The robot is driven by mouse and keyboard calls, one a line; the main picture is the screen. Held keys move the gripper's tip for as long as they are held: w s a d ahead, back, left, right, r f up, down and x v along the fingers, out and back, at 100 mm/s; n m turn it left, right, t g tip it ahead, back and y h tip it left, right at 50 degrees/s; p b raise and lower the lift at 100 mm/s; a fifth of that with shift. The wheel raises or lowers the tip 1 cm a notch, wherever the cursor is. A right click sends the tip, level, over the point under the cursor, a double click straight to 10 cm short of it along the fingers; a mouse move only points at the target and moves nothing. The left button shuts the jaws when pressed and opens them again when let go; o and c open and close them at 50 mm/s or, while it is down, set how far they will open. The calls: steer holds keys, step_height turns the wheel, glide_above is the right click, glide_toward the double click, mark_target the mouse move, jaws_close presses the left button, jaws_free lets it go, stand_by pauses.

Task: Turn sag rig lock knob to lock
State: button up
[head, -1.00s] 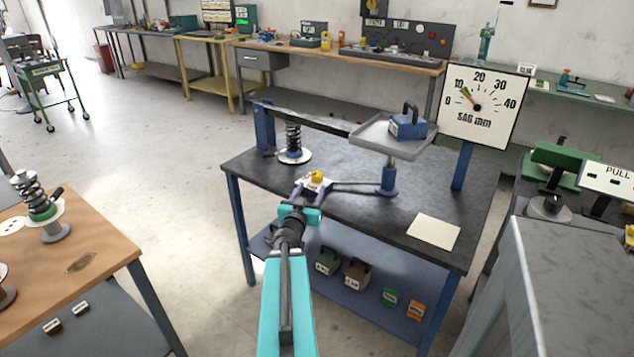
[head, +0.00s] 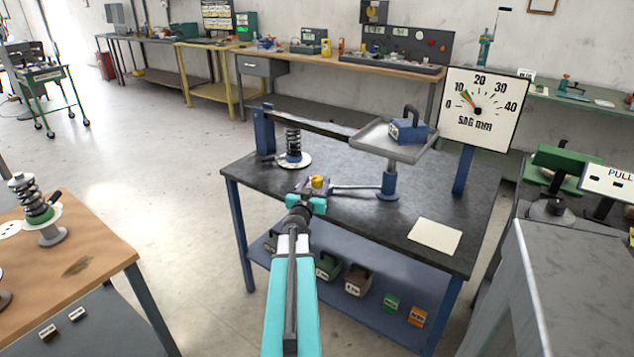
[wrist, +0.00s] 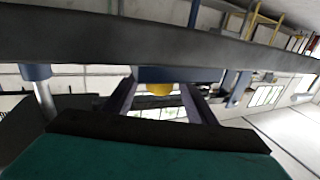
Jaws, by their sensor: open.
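The yellow lock knob (head: 318,182) sits at the front edge of the sag rig table, left of a rod that runs to the tray post. My gripper (head: 315,190) reaches it from the front, and its fingers hide part of the knob's base. In the wrist view the knob (wrist: 160,89) shows between the two spread fingers of my open gripper (wrist: 160,97). I cannot tell if either finger touches it. The sag dial (head: 478,107) has its needle a little above 10.
A coil spring (head: 293,142) stands behind the knob under the lever beam (head: 312,122). A grey tray (head: 372,137) carrying a blue weight (head: 407,130) is to the right. A paper sheet (head: 434,236) lies on the tabletop.

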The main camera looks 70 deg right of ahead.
steer(key=shift+w+d, duration=0.1)
steer(key=shift+d, duration=0.65)
steer(key=c, duration=1)
steer(key=shift+c, duration=0.2)
steer(key=shift+t+b, duration=0.4)
steer(key=shift+b, duration=0.5)
steer(key=b, duration=0.3)
steer(key=n+t+b, duration=0.1)
steer(key=b, duration=0.1)
steer(key=n+t+b, duration=0.1)
steer(key=b, duration=0.2)
steer(key=shift+w+d+r+y+b, duration=0.2)
steer(key=shift+r+y+b, duration=0.05)
steer(key=shift+y+b, duration=0.1)
steer(key=b, duration=0.2)
steer(key=t+b, duration=0.1)
steer(key=b, duration=0.2)
steer(key=shift+s+a+f+n+t, duration=0.1)
steer(key=shift+a+f+n+t, duration=0.05)
steer(key=shift+n+t, duration=0.2)
steer(key=shift+f, duration=0.15)
